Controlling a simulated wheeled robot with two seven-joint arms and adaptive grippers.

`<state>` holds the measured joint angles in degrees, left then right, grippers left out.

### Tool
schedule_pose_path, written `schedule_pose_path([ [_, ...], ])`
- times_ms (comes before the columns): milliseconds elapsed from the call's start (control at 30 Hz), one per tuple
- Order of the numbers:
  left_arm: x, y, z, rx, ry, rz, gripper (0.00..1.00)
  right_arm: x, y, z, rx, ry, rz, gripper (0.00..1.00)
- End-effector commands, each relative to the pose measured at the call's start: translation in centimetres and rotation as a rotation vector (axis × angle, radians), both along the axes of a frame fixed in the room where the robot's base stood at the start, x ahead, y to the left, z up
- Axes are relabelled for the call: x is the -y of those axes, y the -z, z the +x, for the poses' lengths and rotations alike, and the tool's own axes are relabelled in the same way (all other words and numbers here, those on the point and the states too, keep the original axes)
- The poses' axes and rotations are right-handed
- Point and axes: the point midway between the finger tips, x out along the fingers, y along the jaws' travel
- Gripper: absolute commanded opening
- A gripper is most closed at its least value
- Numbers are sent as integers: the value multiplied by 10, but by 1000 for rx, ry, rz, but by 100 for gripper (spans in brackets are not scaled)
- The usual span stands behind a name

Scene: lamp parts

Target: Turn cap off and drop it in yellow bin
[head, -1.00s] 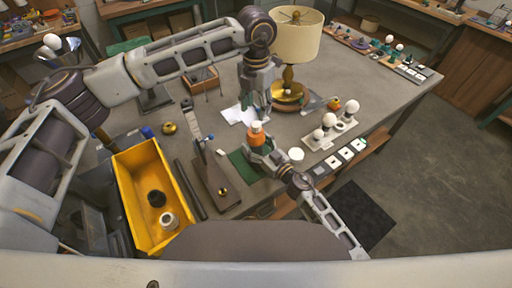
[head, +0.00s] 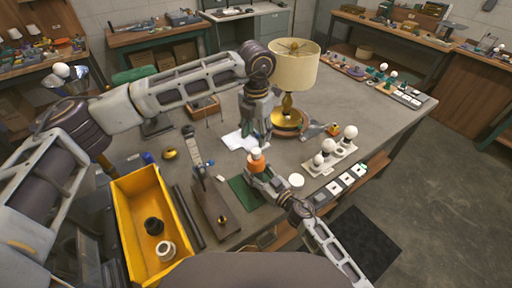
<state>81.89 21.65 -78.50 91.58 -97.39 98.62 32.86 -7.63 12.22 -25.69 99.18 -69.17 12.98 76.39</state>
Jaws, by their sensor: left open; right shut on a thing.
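An orange bottle (head: 257,165) with a white cap (head: 256,152) stands upright near the middle of the head view. My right gripper (head: 259,172) is shut on the bottle's body from the front right. My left gripper (head: 254,138) points down, open, just above the cap in the picture; its fingertips are small, and I cannot tell whether they touch the cap. The yellow bin (head: 182,191) is at the lower left, with a black ring-shaped part (head: 154,226) and a pale ring-shaped part (head: 166,250) inside.
A lamp with a cream shade (head: 291,66) stands right behind my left gripper. A green mat (head: 243,194) and a stand with an upright arm (head: 211,207) lie between bottle and bin. Bulbs on a holder (head: 330,162) and a white disc (head: 296,180) are to the right.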

Motion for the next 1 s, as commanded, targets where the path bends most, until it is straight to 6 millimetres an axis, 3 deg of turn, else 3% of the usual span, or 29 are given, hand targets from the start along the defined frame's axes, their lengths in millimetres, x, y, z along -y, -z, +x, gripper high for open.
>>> schedule_pose_path([
  [1000, 0, 0, 0, 0, 741, 0, 47, 1, 0, 0, 0, 1, 0, 0],
])
